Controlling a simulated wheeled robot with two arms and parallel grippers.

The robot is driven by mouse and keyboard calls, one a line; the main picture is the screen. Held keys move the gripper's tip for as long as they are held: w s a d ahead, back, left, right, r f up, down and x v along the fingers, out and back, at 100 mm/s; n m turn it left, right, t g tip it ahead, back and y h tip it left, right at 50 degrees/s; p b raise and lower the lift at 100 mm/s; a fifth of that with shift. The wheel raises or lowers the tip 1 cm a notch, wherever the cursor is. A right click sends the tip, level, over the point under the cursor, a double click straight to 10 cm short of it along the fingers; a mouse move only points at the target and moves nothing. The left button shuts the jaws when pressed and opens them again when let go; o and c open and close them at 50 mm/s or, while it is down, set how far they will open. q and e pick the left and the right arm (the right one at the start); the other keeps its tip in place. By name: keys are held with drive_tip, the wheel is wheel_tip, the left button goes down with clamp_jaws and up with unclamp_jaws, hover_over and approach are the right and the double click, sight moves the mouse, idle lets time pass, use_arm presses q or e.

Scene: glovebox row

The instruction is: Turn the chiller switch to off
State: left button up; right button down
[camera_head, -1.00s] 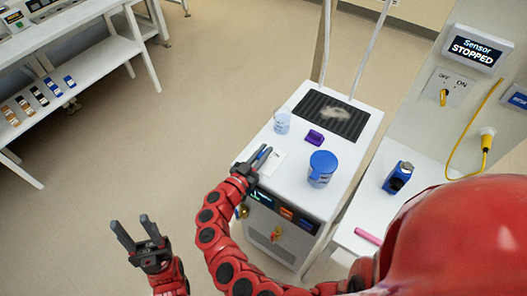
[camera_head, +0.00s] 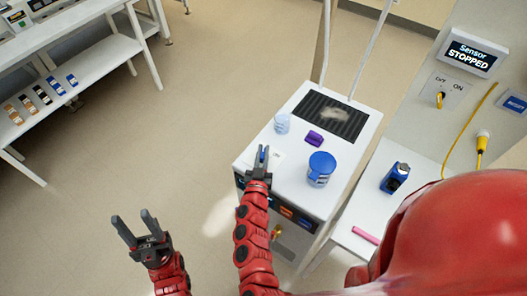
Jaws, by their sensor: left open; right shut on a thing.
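A yellow-handled switch (camera_head: 440,99) sits on a pale plate with OFF and ON labels, on the wall panel at the right. Its handle hangs roughly downward; I cannot read which label it points to, or whether it is the chiller's. My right gripper (camera_head: 263,156) is over the near left part of the white cart's top (camera_head: 295,178), shut on a small blue thing (camera_head: 264,153) mostly hidden by the fingers. My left gripper (camera_head: 136,228) is open and empty over the floor, left of the cart and far from the switch.
A blue-lidded jar (camera_head: 321,168), a purple block (camera_head: 314,138), a clear cup (camera_head: 282,123) and a black ribbed mat (camera_head: 328,117) are on the cart. A screen (camera_head: 468,52) reads "Sensor STOPPED". A yellow cable (camera_head: 463,128) hangs beside the switch.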

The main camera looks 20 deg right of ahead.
drive_tip(key=shift+n+t+y, duration=0.3)
drive_tip(key=shift+n+y, duration=0.2)
drive_tip(key=shift+y, duration=0.2)
drive_tip(key=c, duration=0.9)
unclamp_jaws()
drive_tip(key=shift+a, duration=0.1)
drive_tip(key=p+v, duration=0.5)
drive_tip(key=v, duration=1.2)
drive_tip(key=shift+s+p, duration=0.2)
drive_tip(key=shift+p, duration=0.2)
